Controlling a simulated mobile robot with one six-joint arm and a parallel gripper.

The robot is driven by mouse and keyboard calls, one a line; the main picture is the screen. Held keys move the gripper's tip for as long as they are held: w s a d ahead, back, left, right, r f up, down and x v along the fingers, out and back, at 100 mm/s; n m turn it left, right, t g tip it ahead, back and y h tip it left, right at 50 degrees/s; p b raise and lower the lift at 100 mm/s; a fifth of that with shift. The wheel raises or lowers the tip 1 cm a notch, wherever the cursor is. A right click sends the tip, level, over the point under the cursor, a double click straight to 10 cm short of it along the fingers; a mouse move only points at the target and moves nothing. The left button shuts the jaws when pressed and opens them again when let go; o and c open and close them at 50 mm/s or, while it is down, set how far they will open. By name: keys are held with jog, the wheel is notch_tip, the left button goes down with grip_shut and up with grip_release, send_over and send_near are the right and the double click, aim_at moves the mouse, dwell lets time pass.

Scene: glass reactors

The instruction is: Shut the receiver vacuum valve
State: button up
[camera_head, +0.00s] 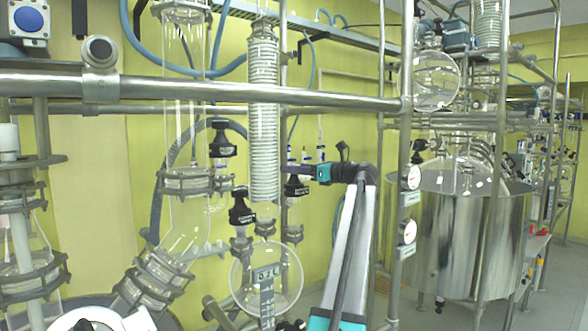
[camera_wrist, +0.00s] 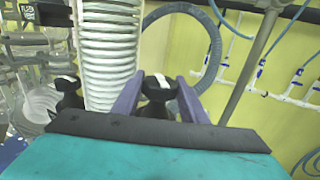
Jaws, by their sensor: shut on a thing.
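A black valve knob with a white stripe (camera_wrist: 158,88) sits between the two purple fingers of my gripper (camera_wrist: 157,95) in the wrist view. In the head view my gripper (camera_head: 298,171) reaches in from the right, its fingers at the top of a black labelled valve (camera_head: 297,188) right of the coiled glass column. The fingers are shut on this knob and partly hide it. The label is too small to read, so I cannot confirm its name. The round glass receiver flask (camera_head: 265,278) hangs below and to the left.
Other black valves stand close by, one lower left (camera_head: 241,210) and one higher left (camera_head: 220,148). The coiled glass column (camera_head: 263,120) is just left of my gripper. A steel rail (camera_head: 230,92) crosses above. A large steel vessel (camera_head: 465,235) stands at the right.

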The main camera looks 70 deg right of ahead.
jog(key=shift+a+m+h+p, duration=0.2)
jog(key=shift+m+h+p, duration=0.2)
jog(key=shift+h, duration=0.2)
jog(key=shift+m+g+h+p, duration=0.8)
jog(key=shift+m+h+p, duration=0.5)
jog(key=shift+h, duration=0.5)
jog(key=shift+f+m+g+h, duration=0.1)
jog(key=shift+m+g+h, duration=0.55)
jog(key=shift+h, duration=0.45)
jog(key=shift+d+m+g+h, duration=0.1)
jog(key=shift+m+g+h, duration=1.55)
jog(key=shift+h, duration=0.15)
jog(key=o, duration=0.9)
jog(key=shift+d, duration=0.1)
jog(key=shift+c, duration=0.2)
jog(key=shift+d+f+n+t+y+b, duration=0.15)
jog(key=shift+n+t+y+b, duration=0.15)
jog(key=shift+b, duration=0.6)
